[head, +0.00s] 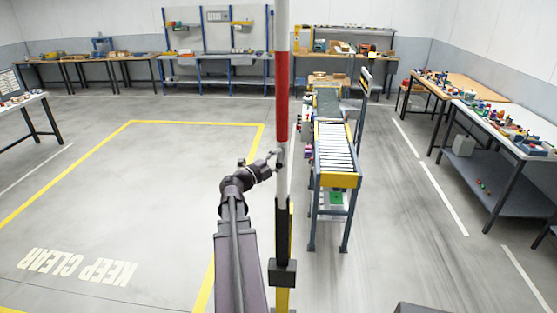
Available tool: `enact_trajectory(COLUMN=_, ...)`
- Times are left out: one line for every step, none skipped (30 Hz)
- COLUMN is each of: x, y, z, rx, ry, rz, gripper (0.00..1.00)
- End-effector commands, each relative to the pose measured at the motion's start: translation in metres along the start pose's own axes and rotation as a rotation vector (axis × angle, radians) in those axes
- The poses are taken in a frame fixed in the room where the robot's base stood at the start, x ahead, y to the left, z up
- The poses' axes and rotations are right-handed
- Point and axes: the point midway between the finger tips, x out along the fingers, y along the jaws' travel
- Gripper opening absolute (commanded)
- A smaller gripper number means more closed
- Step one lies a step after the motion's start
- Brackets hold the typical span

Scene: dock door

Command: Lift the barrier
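The barrier's red-and-white boom (281,95) stands upright in the head view and runs out of the top of the picture. Its lower end meets a black part and a dark block (283,272) on a yellow post (282,298). My arm reaches up from the bottom, and my gripper (277,156) is at the boom's white section below the red band. The fingers overlap the boom in the picture. They are too small to tell whether they are closed around it or only touch it.
A roller conveyor (335,150) stands right of the boom. Workbenches line the back wall (215,83) and the right side (505,130). Yellow lines (130,122) mark a bare floor area lettered KEEP CLEAR (77,265) on the left.

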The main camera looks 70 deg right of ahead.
Motion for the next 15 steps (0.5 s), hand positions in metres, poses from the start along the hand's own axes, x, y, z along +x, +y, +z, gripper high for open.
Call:
enact_trajectory(x=0.0003, y=-0.0003, z=0.0001, rx=0.000, ry=0.000, rz=-0.001, gripper=0.68)
enact_trajectory(x=0.0003, y=-0.0003, z=0.0002, rx=-0.001, ry=0.000, rz=-0.001, gripper=0.68)
enact_trajectory(x=0.0004, y=-0.0004, z=0.0002, rx=-0.001, ry=0.000, rz=-0.001, gripper=0.68)
enact_trajectory(x=0.0004, y=-0.0005, z=0.0003, rx=-0.001, ry=0.000, rz=-0.001, gripper=0.68)
enact_trajectory(x=0.0004, y=-0.0006, z=0.0003, rx=-0.001, ry=0.000, rz=-0.001, gripper=0.68)
enact_trajectory(x=0.0005, y=-0.0006, z=0.0003, rx=-0.001, ry=0.000, rz=-0.001, gripper=0.68)
enact_trajectory(x=0.0005, y=-0.0007, z=0.0004, rx=-0.001, ry=0.000, rz=-0.002, gripper=0.68)
enact_trajectory(x=0.0005, y=-0.0007, z=0.0003, rx=-0.001, ry=0.000, rz=-0.002, gripper=0.68)
enact_trajectory(x=0.0005, y=-0.0007, z=0.0005, rx=-0.001, ry=0.000, rz=-0.002, gripper=0.68)
enact_trajectory(x=0.0004, y=-0.0007, z=0.0006, rx=-0.002, ry=0.000, rz=-0.002, gripper=0.68)
enact_trajectory(x=0.0003, y=-0.0007, z=0.0009, rx=-0.002, ry=0.000, rz=-0.003, gripper=0.68)
enact_trajectory(x=-0.0001, y=-0.0007, z=0.0014, rx=-0.003, ry=0.000, rz=-0.004, gripper=0.68)
enact_trajectory(x=-0.0006, y=-0.0007, z=0.0019, rx=-0.004, ry=0.000, rz=-0.005, gripper=0.68)
enact_trajectory(x=-0.0011, y=-0.0006, z=0.0026, rx=-0.006, ry=0.000, rz=-0.006, gripper=0.68)
enact_trajectory(x=-0.0019, y=-0.0006, z=0.0036, rx=-0.008, ry=0.000, rz=-0.009, gripper=0.68)
